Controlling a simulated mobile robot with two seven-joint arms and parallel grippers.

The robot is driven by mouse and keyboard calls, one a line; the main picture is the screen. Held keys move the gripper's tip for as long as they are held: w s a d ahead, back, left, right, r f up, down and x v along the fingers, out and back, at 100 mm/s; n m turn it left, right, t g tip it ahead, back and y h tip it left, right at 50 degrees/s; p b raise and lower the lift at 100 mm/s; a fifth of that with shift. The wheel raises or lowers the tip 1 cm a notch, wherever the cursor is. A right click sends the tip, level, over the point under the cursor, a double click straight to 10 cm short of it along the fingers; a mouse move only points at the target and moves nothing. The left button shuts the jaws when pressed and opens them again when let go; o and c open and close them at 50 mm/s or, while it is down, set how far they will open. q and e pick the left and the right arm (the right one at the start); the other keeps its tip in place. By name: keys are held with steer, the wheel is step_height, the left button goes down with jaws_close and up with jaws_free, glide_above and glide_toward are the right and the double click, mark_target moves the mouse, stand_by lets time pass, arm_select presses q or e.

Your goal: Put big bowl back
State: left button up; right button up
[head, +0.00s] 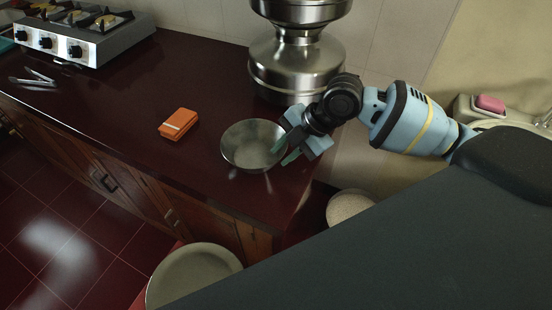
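A shiny metal bowl (246,150) sits upright on the dark red counter (200,80), near its right end. My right gripper (286,151) reaches in from the right and is at the bowl's right rim. Its fingers overlap the rim in the head view. I cannot tell whether they are closed on the rim or only beside it. My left gripper is not in view.
A tall steel pot (295,70) stands behind the bowl against the tiled wall. An orange packet (178,124) lies left of the bowl. A gas stove (85,35) and tongs (35,78) are farther left. A pale round dish (195,275) is below the counter's front edge.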

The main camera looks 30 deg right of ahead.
steer(key=v, duration=0.7)
stand_by(0.6)
